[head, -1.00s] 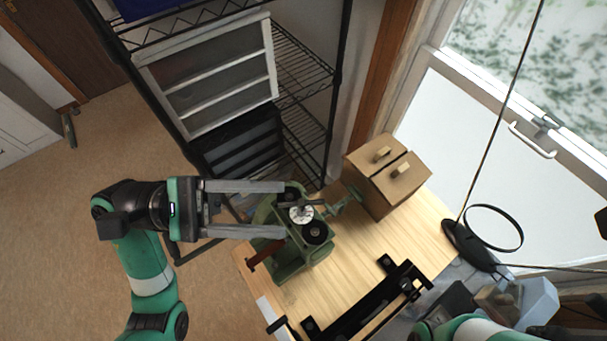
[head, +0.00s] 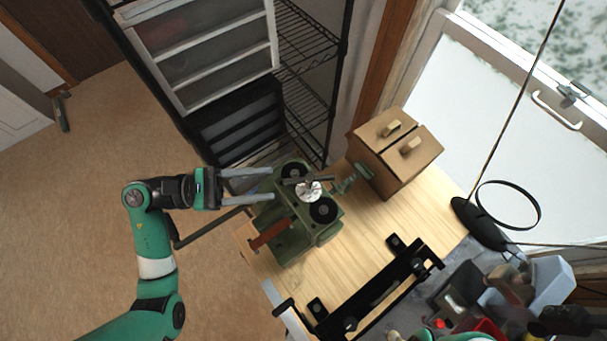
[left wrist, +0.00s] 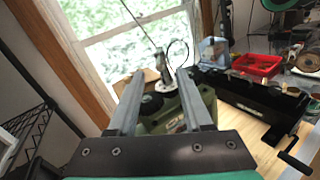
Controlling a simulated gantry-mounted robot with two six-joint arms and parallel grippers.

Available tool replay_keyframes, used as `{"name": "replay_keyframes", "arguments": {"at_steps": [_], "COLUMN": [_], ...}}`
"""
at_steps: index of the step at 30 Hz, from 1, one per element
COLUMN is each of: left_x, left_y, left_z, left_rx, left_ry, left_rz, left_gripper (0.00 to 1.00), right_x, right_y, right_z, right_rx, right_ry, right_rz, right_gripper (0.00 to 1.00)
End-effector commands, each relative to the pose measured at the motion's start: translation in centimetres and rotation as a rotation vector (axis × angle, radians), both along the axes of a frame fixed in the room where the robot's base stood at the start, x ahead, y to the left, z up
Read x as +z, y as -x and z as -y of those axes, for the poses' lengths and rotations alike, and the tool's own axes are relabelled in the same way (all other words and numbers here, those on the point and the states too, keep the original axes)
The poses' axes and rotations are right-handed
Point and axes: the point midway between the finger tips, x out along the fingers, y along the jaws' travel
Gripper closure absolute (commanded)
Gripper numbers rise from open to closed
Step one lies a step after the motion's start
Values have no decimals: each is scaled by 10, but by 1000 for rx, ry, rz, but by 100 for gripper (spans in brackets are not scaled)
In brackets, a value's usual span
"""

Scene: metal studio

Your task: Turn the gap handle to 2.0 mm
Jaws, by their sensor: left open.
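The green rolling mill (head: 282,240) stands on the wooden bench top. The gap handle, a dark bar (head: 318,179), lies across its top over a pale round dial (head: 311,193), between two black round caps. I cannot read the dial. My left gripper (head: 272,184) is open and empty, just left of the handle, its fingers pointing right toward it. In the left wrist view the open fingers (left wrist: 159,75) frame the mill's top. The dial (left wrist: 167,84) and handle (left wrist: 162,66) show beyond and between them, apart from the fingers. My right gripper is not in view.
A wooden box with two knobs (head: 395,155) stands behind the mill. A black frame (head: 375,290) lies at the bench's front. A red tray (left wrist: 258,65) and clutter sit at right. A hoop on a stand (head: 508,205) is near the window. Wire shelving (head: 310,90) is behind.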

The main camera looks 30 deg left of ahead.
Motion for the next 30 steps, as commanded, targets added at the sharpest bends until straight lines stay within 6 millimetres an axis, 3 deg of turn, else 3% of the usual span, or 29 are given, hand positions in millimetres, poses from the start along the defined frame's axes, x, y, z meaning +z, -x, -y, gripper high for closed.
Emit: {"name": "replay_keyframes", "arguments": {"at_steps": [3, 10, 22, 30], "left_x": [4, 2, 0, 0], "left_y": [-16, -43, -52, -52], "left_z": [25, 60, 71, 70], "left_rx": [-9, -5, 0, -1], "left_ry": [1, 0, -1, -1], "left_rz": [-3, -1, 1, 1], "left_gripper": [50, 50, 50, 97], "right_x": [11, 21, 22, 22], "right_y": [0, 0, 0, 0], "right_z": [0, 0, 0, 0], "right_rx": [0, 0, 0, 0], "right_ry": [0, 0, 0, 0], "right_rz": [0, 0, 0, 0], "right_gripper": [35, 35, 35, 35]}}
